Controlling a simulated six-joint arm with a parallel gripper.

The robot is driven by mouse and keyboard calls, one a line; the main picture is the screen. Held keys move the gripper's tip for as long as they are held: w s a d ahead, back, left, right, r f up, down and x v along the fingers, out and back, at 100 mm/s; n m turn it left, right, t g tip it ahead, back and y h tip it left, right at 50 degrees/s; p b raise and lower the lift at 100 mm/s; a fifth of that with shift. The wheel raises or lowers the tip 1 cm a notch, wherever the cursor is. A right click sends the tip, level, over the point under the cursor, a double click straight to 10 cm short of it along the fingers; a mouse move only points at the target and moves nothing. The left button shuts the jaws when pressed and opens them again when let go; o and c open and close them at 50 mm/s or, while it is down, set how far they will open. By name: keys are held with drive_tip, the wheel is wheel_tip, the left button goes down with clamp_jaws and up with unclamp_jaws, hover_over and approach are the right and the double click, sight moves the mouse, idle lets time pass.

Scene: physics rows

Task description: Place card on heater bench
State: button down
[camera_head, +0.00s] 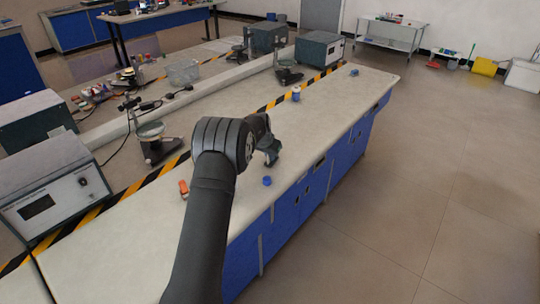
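My arm reaches up from the bottom of the view over the pale bench (330,110) with blue cabinets. My gripper (272,157) is at the arm's far end, above the bench near its right front edge. It is small and dark and partly hidden by my wrist, so its opening and anything in it cannot be made out. I cannot pick out a card with certainty. No bench is clearly marked as the heater bench; boxy grey-green devices with white fronts, one of them at the left (58,185), stand along the back of this bench.
A small blue object (267,181) lies near the front edge, close to my gripper. An orange-red object (183,189) lies left of my arm. A blue-and-white cylinder (296,93) stands farther along. Yellow-black tape (162,171) runs along the bench; its far right part is mostly clear.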

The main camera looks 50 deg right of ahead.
drive_tip(key=shift+f, duration=0.2)
drive_tip(key=c, duration=1.6)
unclamp_jaws()
drive_tip(key=w+v, duration=0.1)
drive_tip(key=v, duration=1.5)
drive_tip(key=shift+s+a+r, duration=0.2)
drive_tip(key=shift+s+a, duration=0.15)
drive_tip(key=shift+o, duration=1.1)
drive_tip(key=shift+a+r, duration=0.1)
drive_tip(key=shift+r, duration=0.15)
drive_tip(key=o, duration=0.3)
drive_tip(key=shift+r, duration=0.1)
drive_tip(key=o, duration=0.8)
